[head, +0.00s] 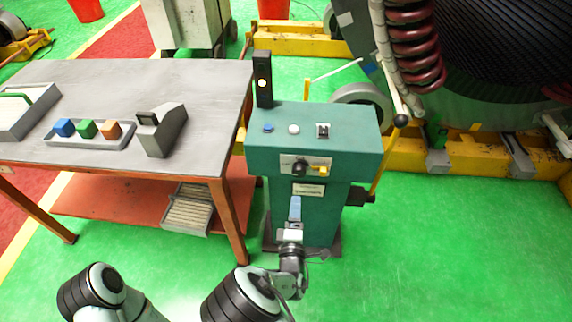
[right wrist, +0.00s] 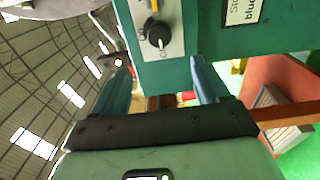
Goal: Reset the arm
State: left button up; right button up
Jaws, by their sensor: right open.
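My right gripper (head: 295,208) is in front of the green control cabinet (head: 314,146), below its front panel, in the head view. In the right wrist view the two fingers of this gripper (right wrist: 160,68) stand apart with nothing held between them. The cabinet front (right wrist: 160,30) is close beyond the fingertips there, with a black rotary knob (right wrist: 159,36) above the gap. The knob (head: 299,168) also shows on the cabinet in the head view. Whether a finger touches the cabinet cannot be told. My left gripper is out of view.
A grey-topped table (head: 90,80) stands left of the cabinet, holding a tray (head: 88,144) with blue, green and orange cubes and a grey box (head: 161,130). A large machine on a yellow base (head: 480,158) stands behind right. Green floor (head: 450,250) is free at right.

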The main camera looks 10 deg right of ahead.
jog(key=shift+f, duration=0.1)
jog(key=s+d+f+m+g+y+p, duration=0.1)
jog(key=s+d+f+m+g+p, duration=0.1)
jog(key=s+d+f+m+g, duration=0.25)
jog(key=s+d+f+m+g+p, duration=0.1)
jog(key=s+f+m+g, duration=0.15)
jog(key=s+f, duration=0.45)
jog(key=s+d+f+m+g+y+p, duration=0.1)
jog(key=s+d+f+m+g+p, duration=0.15)
jog(key=s+f+g, duration=0.4)
jog(key=s+a+m+g+y+p, duration=0.1)
jog(key=s+a+m+g+y, duration=0.1)
jog(key=s, duration=0.4)
jog(key=s+a+r+m+g+y+p, duration=0.1)
jog(key=s+a+m+g+y+p, duration=0.1)
jog(key=s+a+m+g+y, duration=0.1)
jog(key=s+a+m+y, duration=0.1)
jog(key=s+a+m, duration=0.1)
jog(key=s+m, duration=0.1)
jog(key=shift+s+a+m+y, duration=0.3)
jog(key=shift+m+y, duration=0.1)
jog(key=shift+m, duration=0.35)
jog(key=shift+d, duration=0.1)
jog(key=shift+c, duration=0.3)
